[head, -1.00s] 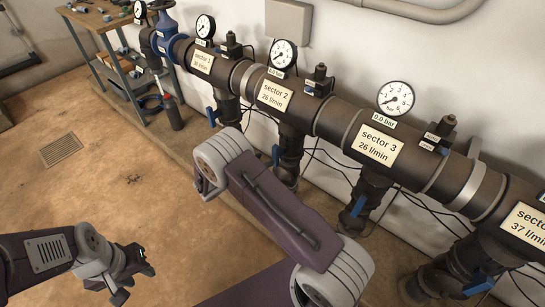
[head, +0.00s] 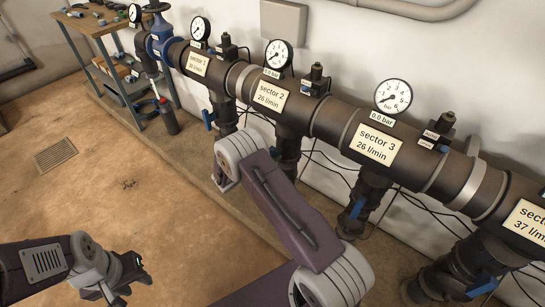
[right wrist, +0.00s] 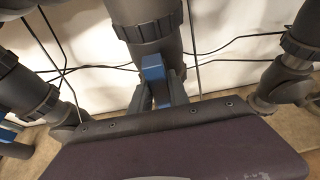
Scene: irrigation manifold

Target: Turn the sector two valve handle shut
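The sector 2 label (head: 269,96) is on the dark manifold pipe in the head view, with its drop pipe (head: 288,146) below. In the right wrist view a blue valve handle (right wrist: 153,72) stands upright in front of a dark vertical pipe (right wrist: 153,28), apparently sector 2's. My right gripper (right wrist: 161,88) has its grey fingers apart, one on each side of the handle; contact is not clear. It is hidden in the head view. My left gripper (head: 128,279) is open and empty above the floor.
Neighbouring blue handles are at sector 1 (head: 207,119) and sector 3 (head: 357,207). Black cables (head: 330,160) hang along the wall. A workbench (head: 88,20) stands at the back left. The floor at left is clear around a drain grate (head: 55,156).

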